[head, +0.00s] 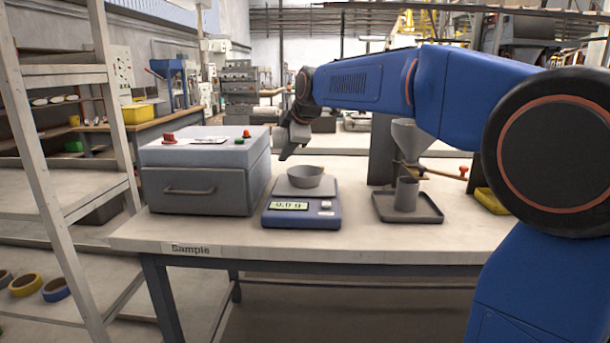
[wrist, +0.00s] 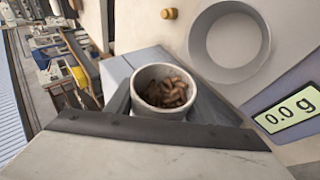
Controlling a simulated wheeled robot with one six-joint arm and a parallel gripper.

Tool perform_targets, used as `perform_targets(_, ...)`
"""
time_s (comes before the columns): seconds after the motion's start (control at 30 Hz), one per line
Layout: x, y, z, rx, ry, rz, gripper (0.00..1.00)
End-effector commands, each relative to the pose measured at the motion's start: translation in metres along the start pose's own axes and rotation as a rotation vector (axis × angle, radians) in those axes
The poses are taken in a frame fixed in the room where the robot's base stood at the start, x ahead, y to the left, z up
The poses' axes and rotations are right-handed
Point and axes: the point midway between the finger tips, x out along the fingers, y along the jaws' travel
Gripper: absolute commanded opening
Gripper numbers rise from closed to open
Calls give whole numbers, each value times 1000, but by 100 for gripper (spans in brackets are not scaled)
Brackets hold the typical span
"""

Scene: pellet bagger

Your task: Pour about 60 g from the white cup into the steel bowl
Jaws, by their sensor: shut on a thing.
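My gripper (head: 287,149) is shut on the white cup (wrist: 137,81), which shows between the jaws in the wrist view. The cup holds brown pellets, and its mouth faces the wrist camera. I cannot make out the cup in the head view. The steel bowl (head: 306,178) sits on the blue scale (head: 301,215). The bowl also shows in the wrist view (wrist: 230,72), beside the cup and apart from it; its visible inside looks empty. The scale's display reads 0.0 g. In the head view my gripper is above and to the left of the bowl.
A grey box with a handle (head: 206,189) stands left of the scale. To the right, a funnel (head: 409,138) stands over a grey cup (head: 407,193) on a dark tray (head: 409,218). A small brown thing (wrist: 169,13) shows near the bowl. The bench front (head: 290,247) is clear.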

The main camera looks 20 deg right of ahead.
Motion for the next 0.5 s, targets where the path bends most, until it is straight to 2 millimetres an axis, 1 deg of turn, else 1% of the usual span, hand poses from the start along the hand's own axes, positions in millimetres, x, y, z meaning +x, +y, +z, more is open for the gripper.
perform_targets(0.5,2,-2,1,39,40,16,23)
